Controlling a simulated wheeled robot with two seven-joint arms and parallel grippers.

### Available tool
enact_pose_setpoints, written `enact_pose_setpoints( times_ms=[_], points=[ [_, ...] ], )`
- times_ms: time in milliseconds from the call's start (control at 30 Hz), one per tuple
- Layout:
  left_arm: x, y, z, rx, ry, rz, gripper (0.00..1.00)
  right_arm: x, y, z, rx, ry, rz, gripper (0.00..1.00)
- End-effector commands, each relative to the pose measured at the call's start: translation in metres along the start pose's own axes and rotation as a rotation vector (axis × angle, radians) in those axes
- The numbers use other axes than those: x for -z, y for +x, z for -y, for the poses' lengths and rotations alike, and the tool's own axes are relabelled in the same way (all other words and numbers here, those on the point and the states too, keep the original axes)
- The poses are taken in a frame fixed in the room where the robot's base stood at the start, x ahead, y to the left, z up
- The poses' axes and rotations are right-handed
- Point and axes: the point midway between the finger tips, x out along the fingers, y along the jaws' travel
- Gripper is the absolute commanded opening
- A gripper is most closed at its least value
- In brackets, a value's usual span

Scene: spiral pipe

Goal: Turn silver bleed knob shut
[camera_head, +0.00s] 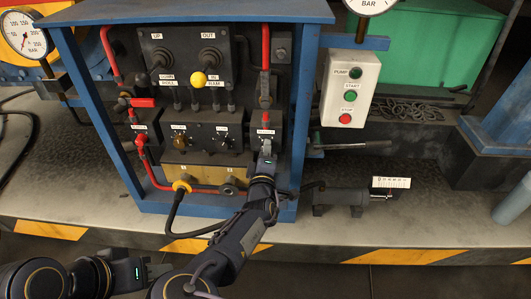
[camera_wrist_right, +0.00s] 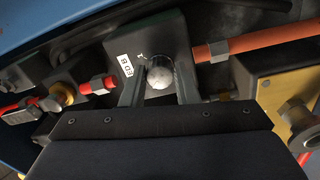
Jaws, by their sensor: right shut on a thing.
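The silver bleed knob (camera_wrist_right: 160,75) shows in the right wrist view as a round metal cap on a dark block, next to a white label that seems to end in "ED B". My right gripper (camera_wrist_right: 161,86) has one finger on each side of the knob and is shut on it. In the head view my right gripper (camera_head: 266,151) reaches the lower right of the panel, just below a small white label (camera_head: 266,132); it hides the knob there. My left gripper (camera_head: 152,271) is low at the left, away from the panel; its finger gap is unclear.
A blue frame (camera_head: 301,110) surrounds the panel, with red pipes (camera_head: 265,50) inside. A pump button box (camera_head: 350,88) hangs at the right.

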Motion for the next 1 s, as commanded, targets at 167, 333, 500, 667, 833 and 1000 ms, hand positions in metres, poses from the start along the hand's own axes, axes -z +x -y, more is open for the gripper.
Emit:
enact_pose_setpoints(
  times_ms=[167, 333, 500, 667, 833, 1000],
  points=[
    [-0.0003, 0.0006, 0.0003, 0.0, 0.0, 0.0, 0.36, 0.0004, 0.0, 0.0001, 0.0, -0.033, -0.003, 0.05],
    [-0.0003, 0.0006, 0.0003, 0.0, 0.0, 0.0, 0.36, 0.0004, 0.0, 0.0, 0.001, -0.04, -0.003, 0.05],
    [-0.0003, 0.0006, 0.0003, 0.0, 0.0, 0.0, 0.36, 0.0004, 0.0, 0.0001, 0.001, -0.04, -0.003, 0.05],
    [-0.0003, 0.0006, 0.0003, 0.0, 0.0, 0.0, 0.36, 0.0004, 0.0, 0.0001, 0.001, -0.039, -0.003, 0.35],
    [-0.0003, 0.0006, 0.0003, 0.0, 0.0, 0.0, 0.36, 0.0003, 0.0, 0.0001, 0.001, -0.038, -0.003, 0.49],
    [-0.0003, 0.0006, 0.0003, 0.0, 0.0, 0.0, 0.36, 0.0002, 0.0, 0.0001, 0.001, -0.038, -0.002, 0.49]
  ],
)
